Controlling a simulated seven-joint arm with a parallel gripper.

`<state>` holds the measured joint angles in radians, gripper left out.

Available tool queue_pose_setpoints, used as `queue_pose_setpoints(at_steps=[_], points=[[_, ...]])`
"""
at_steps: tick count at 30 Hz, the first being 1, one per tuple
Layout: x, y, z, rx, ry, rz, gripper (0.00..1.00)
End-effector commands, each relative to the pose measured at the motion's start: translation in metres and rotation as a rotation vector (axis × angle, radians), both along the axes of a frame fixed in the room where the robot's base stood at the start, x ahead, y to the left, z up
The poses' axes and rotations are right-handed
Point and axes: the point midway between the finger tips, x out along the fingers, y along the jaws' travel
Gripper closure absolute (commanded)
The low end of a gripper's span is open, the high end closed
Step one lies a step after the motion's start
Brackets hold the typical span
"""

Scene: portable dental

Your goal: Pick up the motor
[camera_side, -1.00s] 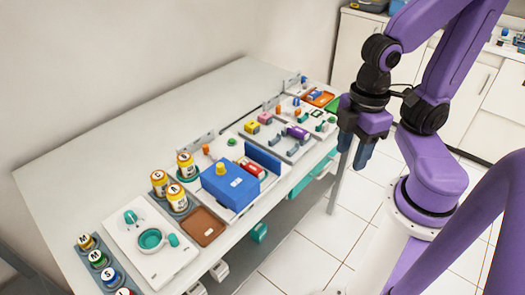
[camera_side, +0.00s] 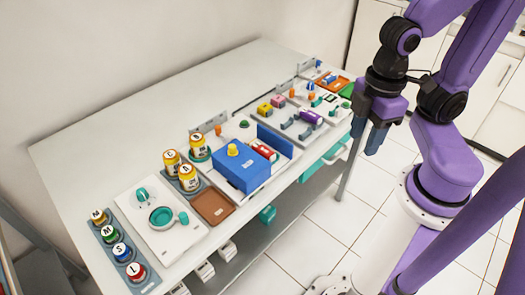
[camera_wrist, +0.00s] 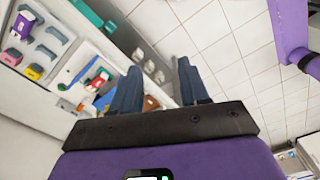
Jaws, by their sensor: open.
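My gripper (camera_side: 368,136) is open and empty, pointing down in front of the table's right end, clear of the table. In the wrist view its two blue-grey fingers (camera_wrist: 158,72) are spread with nothing between them. No part is clearly recognisable as the motor. A purple block (camera_side: 311,117) with a pale end lies among small grey brackets on a light tray toward the table's far end. It also shows at the upper left of the wrist view (camera_wrist: 22,24), well away from the fingers. A red part (camera_side: 263,150) lies beside the blue box.
The blue box (camera_side: 241,169) with a yellow knob stands mid-table. Yellow-and-white jars (camera_side: 189,178), a teal cup (camera_side: 162,217) and lettered pots (camera_side: 122,252) stand nearer. The table's back left (camera_side: 150,125) is bare. Drawers stick out below the front edge.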

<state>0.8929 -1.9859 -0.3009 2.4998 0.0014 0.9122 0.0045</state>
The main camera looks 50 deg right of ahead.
Motion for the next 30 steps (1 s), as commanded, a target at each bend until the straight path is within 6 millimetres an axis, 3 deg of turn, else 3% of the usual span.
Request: queue_pose_setpoints(at_steps=[5,15,24,30], points=[[0.025,0.009,-0.001,0.002,-0.006,-0.113,0.55],[0.116,0.029,-0.009,0.020,-0.036,-0.510,0.55],[0.195,0.025,-0.021,0.036,-0.063,-0.859,0.55],[0.230,0.016,-0.029,0.044,-0.076,-1.026,0.55]])
